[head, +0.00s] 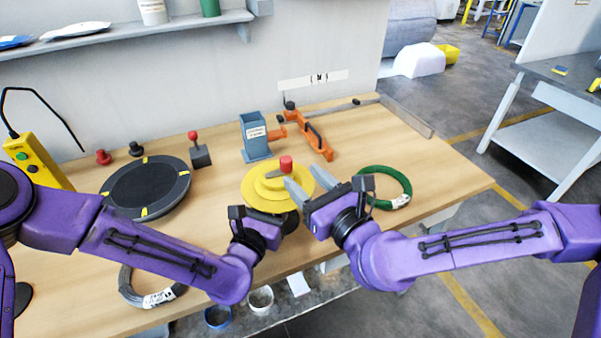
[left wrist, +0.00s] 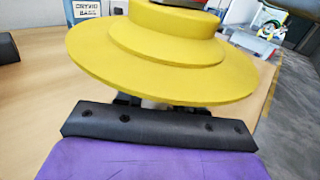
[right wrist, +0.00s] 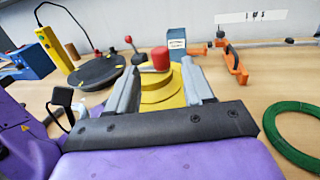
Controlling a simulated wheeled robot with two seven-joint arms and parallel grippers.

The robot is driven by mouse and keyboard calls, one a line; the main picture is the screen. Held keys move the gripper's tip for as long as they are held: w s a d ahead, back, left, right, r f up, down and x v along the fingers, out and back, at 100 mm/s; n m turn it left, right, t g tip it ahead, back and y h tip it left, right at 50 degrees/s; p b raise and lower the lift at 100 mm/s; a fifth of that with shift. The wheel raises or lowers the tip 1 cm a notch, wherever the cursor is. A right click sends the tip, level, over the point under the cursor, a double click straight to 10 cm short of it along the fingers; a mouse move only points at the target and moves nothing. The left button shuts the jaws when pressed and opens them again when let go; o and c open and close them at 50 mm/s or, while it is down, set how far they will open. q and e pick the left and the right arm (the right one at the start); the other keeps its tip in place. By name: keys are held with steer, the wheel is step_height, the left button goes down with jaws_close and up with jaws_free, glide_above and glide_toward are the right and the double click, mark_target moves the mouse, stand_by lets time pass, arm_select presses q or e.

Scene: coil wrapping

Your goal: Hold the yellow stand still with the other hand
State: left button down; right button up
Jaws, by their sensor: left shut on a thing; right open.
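The yellow stand (head: 252,196), a stepped round disc with a red knob (head: 286,162) on top, stands on the wooden table. My left gripper (head: 288,220) is low at its near side and shut on it. In the left wrist view the yellow disc (left wrist: 160,75) overhangs the fingers, so the exact grip is hidden. My right gripper (head: 307,183) is open and empty above the right side of the stand. In the right wrist view the stand (right wrist: 160,98) and its red knob show between the spread grey fingers (right wrist: 161,68); I cannot tell whether they touch it.
A green coil (head: 388,172) lies right of the stand and a grey coil (head: 135,290) at the front left. A dark turntable (head: 148,188) is at left. A blue-grey box (head: 254,135) and an orange tool (head: 318,140) stand behind. The table's right corner is clear.

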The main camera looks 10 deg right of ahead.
arm_select(q)
steer(key=c, duration=0.6)
jaws_free()
